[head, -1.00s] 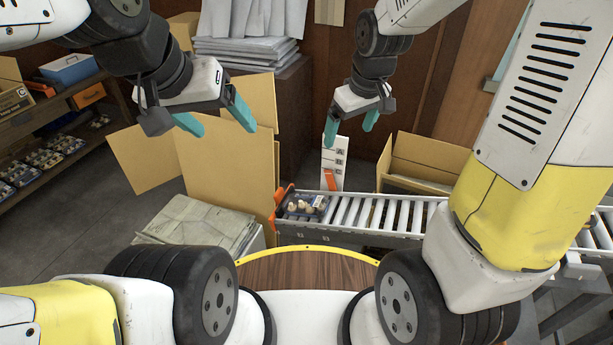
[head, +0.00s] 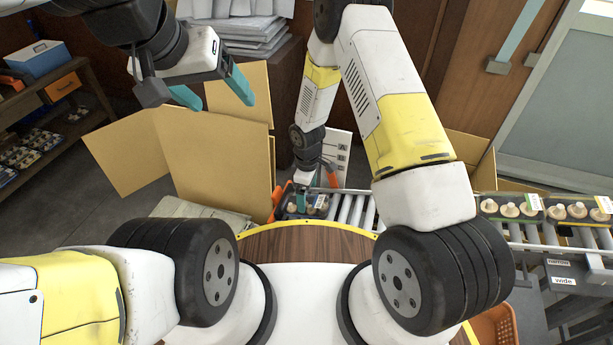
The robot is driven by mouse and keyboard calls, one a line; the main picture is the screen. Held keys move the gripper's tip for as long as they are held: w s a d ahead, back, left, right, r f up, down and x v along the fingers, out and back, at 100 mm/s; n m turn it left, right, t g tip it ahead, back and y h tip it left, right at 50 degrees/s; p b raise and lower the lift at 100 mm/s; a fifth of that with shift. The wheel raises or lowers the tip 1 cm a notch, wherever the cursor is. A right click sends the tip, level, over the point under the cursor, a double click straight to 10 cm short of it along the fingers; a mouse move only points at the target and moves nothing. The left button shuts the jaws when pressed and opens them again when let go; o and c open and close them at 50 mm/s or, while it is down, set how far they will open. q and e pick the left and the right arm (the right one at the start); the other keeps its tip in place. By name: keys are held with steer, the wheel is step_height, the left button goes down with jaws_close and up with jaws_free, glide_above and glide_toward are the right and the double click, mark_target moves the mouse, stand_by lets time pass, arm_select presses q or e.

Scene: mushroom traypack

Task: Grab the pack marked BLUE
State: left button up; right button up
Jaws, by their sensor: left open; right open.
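A dark pack of mushrooms (head: 319,203) lies at the left end of the roller conveyor (head: 357,209). It is partly hidden by my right gripper, and its marking is too small to read. My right gripper (head: 302,200) is open and reaches down at the pack's left part; I cannot tell whether it touches. My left gripper (head: 215,97) is open and empty, above the open cardboard box (head: 222,150). Further mushroom packs lie on the conveyor at the right: one pack (head: 510,210) with a green label, another (head: 578,212) with a label at its right end.
An orange part (head: 279,196) stands at the conveyor's left end. A white panel with black marks (head: 342,152) stands behind it. An orange crate (head: 497,328) is low at the right. Shelves with packs (head: 45,140) stand at the far left. My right arm hides the conveyor's middle.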

mark_target(307, 200)
step_height(307, 200, down, 6)
steer(key=shift+a+f, duration=0.1)
steer(key=c, duration=1.2)
steer(key=shift+o, duration=0.2)
